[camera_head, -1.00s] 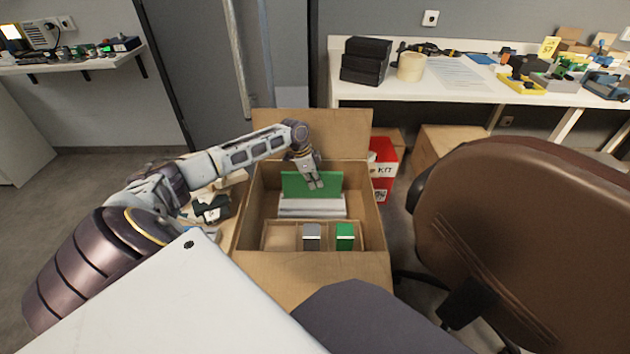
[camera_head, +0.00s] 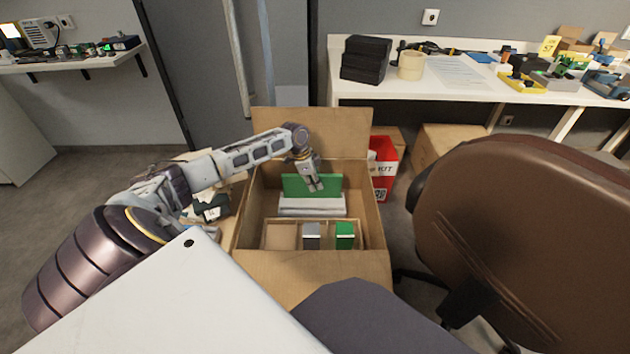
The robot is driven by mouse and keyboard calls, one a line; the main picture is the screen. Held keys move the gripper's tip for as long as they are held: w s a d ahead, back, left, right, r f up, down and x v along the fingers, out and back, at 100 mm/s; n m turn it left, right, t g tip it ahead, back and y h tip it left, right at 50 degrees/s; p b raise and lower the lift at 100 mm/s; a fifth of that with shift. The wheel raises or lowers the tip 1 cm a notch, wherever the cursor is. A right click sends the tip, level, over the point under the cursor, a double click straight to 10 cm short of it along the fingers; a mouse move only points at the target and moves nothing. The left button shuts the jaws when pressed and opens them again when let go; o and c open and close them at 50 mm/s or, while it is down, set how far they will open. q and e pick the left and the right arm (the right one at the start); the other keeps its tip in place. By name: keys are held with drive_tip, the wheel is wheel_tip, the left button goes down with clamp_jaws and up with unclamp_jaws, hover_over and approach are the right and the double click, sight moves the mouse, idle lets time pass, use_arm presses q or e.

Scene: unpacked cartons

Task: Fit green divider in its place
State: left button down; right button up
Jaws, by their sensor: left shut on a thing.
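The green divider (camera_head: 297,186) is a flat green panel standing upright inside the open carton (camera_head: 377,213), behind a stack of light grey pieces (camera_head: 312,206). My left gripper (camera_head: 315,187) reaches down from the left and is shut on the divider near the middle of its top edge. The divider's lower edge is hidden behind the grey stack, so I cannot tell whether it touches the carton floor. My right gripper does not show.
In the carton's front part are small compartments with a grey block (camera_head: 311,236) and a green block (camera_head: 345,235). A brown chair (camera_head: 530,240) stands close on the right. A red box (camera_head: 383,168) is beside the carton, and a white table (camera_head: 460,92) is behind.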

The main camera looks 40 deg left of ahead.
use_arm(q)
drive_tip(key=shift+f, duration=0.75)
drive_tip(key=c, duration=1.4)
unclamp_jaws()
drive_tip(key=shift+v, duration=6)
